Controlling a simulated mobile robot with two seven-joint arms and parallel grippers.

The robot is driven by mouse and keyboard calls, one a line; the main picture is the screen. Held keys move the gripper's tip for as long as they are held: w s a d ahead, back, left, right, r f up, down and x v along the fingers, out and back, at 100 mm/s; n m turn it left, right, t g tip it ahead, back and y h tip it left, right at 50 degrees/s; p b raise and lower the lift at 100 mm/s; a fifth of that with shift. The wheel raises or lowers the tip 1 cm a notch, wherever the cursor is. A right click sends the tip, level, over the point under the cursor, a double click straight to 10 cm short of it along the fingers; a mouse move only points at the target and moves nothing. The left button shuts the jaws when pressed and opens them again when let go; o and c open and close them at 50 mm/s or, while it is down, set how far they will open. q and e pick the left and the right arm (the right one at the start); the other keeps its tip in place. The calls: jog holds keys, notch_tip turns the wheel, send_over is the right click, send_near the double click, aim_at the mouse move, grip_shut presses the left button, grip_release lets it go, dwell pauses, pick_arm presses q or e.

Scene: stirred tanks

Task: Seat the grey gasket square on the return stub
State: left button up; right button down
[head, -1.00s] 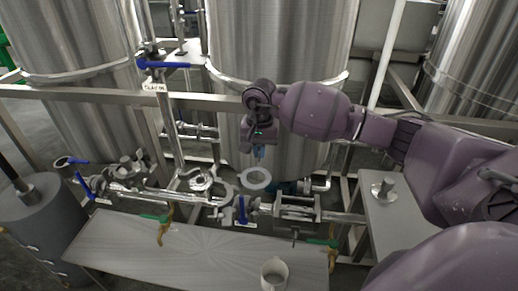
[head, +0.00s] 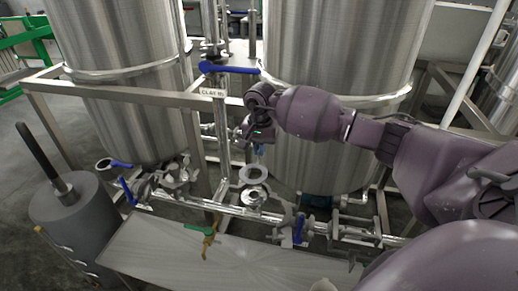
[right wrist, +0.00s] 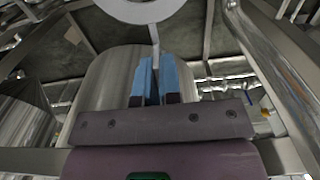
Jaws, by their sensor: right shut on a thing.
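The grey gasket (head: 242,175) is a flat ring with a narrow tab. My right gripper (head: 258,150) is shut on it, and the ring hangs out beyond the fingertips. In the right wrist view the blue fingers (right wrist: 155,80) pinch the tab, with the ring (right wrist: 140,16) cut off by the top edge. A round metal flanged stub (head: 255,195), which looks like the return stub, stands on the pipe run just below the ring in the head view. The ring partly overlaps it there; the height gap cannot be told. My left gripper is not in view.
A blue-handled valve (head: 228,68) on a riser stands left of my right forearm. Clamps (head: 178,172) and another blue valve (head: 299,228) flank the stub. A steel bench (head: 165,250) lies in front, and a grey cylinder (head: 75,215) stands at left. Large tanks rise behind.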

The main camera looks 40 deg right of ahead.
jog(key=shift+s, duration=0.1)
jog(key=shift+f, duration=0.15)
jog(key=shift+f+b, duration=1.05)
jog(key=shift+f, duration=0.55)
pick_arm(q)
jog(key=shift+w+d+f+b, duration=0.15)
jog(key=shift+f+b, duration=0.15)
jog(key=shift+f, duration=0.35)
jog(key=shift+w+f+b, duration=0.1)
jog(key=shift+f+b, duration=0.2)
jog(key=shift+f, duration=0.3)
pick_arm(e)
notch_tip(320, 180, down, 2)
jog(key=shift+f, duration=0.15)
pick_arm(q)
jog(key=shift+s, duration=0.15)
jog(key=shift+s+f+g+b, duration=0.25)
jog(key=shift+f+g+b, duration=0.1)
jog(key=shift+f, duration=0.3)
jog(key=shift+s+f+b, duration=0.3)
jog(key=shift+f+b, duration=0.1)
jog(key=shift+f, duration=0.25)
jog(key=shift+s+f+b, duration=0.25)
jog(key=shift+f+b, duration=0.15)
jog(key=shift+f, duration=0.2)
pick_arm(e)
jog(key=shift+f, duration=1.55)
jog(key=c, duration=1.2)
grip_release()
